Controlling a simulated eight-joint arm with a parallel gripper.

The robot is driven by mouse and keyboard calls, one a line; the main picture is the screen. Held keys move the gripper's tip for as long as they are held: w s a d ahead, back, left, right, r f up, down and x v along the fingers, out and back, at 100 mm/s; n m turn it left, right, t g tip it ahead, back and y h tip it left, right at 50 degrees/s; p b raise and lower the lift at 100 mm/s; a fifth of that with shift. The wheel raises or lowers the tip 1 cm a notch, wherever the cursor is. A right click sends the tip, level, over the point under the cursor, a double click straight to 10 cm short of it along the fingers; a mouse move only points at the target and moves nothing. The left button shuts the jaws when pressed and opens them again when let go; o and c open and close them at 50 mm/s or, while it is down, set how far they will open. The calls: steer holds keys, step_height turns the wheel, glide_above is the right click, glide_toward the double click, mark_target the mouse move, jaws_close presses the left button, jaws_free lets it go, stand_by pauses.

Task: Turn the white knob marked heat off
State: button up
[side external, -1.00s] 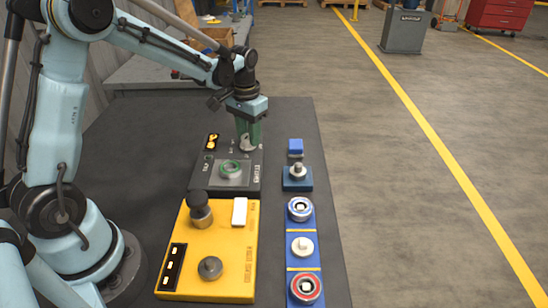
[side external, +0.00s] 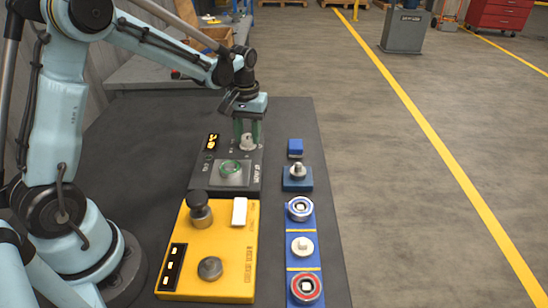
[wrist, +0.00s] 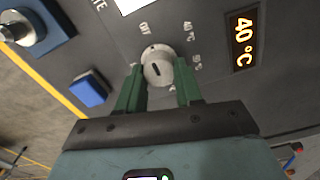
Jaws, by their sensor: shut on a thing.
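The white knob (wrist: 157,67) sits on the dark grey control box (side external: 224,178), with a dark slot mark on its top. My gripper (side external: 247,140) is over the far end of that box, pointing down, with one green finger on each side of the knob, and is shut on it. The knob also shows between the fingers in the side view (side external: 247,144). Labels OFF, 40 °C and a partly legible one are printed around the knob. The lit display (wrist: 243,41) reads 40 °C in the wrist view. The heat label is not legible.
A yellow box (side external: 238,270) with knobs stands nearer. To the right are a blue block (side external: 295,147), a blue stand (side external: 297,184) and a blue strip with bearings (side external: 301,228). The dark table is clear at the far side.

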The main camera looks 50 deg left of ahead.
mark_target(247, 137)
steer(key=o, duration=1)
steer(key=shift+o, duration=0.2)
steer(key=shift+r, duration=0.15)
step_height(247, 137, up, 12)
steer(key=shift+s, duration=0.1)
steer(key=s+d+f+m+t, duration=0.2)
steer(key=s+d+m+t, duration=0.4)
steer(key=s+d, duration=0.3)
steer(key=s+t, duration=0.1)
steer(key=s, duration=0.3)
steer(key=shift+s+f+m, duration=0.15)
steer(key=shift+f+m, duration=0.1)
steer(key=shift+m, duration=0.05)
